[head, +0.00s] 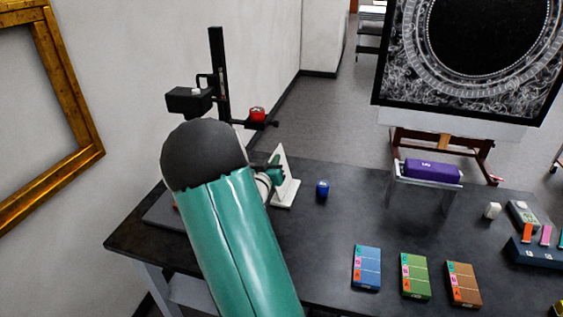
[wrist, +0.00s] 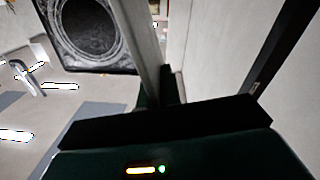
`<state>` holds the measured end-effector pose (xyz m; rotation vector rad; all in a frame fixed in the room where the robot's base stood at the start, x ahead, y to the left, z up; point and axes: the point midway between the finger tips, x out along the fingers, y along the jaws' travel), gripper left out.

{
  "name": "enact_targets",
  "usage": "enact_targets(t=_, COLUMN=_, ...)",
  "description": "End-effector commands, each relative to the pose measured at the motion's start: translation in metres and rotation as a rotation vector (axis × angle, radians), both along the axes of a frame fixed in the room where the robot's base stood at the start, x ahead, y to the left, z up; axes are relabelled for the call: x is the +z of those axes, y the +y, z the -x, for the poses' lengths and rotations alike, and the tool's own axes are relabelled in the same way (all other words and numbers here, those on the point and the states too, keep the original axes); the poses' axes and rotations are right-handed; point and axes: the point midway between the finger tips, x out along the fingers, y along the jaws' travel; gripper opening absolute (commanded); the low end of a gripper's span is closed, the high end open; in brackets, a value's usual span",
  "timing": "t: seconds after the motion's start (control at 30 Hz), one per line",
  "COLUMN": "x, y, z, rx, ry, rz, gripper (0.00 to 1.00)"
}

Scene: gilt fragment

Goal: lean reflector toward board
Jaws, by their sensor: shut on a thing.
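The reflector (head: 288,187) is a small white upright panel on a flat white foot, standing on the dark table. My gripper (head: 274,168) is at its left side, shut on the panel and partly hidden by my teal arm. In the wrist view the reflector (wrist: 143,45) is a pale, steep strip running up from between the dark fingers (wrist: 163,92). The board (head: 490,50) is black with a white ring pattern and stands on an easel behind the table. It also shows at upper left in the wrist view (wrist: 90,35).
A blue jar (head: 322,189) stands just right of the reflector. A purple block (head: 433,169) lies on a clear stand (head: 421,197). Blue, green and brown boxes (head: 415,277) lie at the front. A black post (head: 218,75) rises behind my arm. The table middle is clear.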

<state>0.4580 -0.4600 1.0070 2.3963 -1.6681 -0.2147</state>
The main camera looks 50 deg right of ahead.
Motion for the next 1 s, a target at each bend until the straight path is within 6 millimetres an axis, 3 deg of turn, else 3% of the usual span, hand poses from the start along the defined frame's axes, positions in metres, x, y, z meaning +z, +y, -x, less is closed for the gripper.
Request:
enact_targets(t=0.1, x=-0.005, y=0.005, z=-0.011, rx=0.004, ry=0.001, rz=-0.004, gripper=0.0)
enact_targets(t=0.37, x=-0.006, y=0.006, z=-0.011, rx=0.004, ry=-0.001, rz=-0.006, gripper=0.0)
enact_targets(t=0.4, x=-0.006, y=0.006, z=-0.011, rx=0.004, ry=-0.002, rz=-0.006, gripper=0.13)
enact_targets(t=0.5, x=-0.006, y=0.005, z=-0.011, rx=0.004, ry=-0.002, rz=-0.006, gripper=0.27)
enact_targets(t=0.83, x=-0.005, y=0.008, z=-0.01, rx=0.003, ry=-0.003, rz=-0.004, gripper=0.27)
enact_targets(t=1.0, x=-0.004, y=0.029, z=-0.003, rx=0.004, ry=-0.004, rz=-0.005, gripper=0.27)
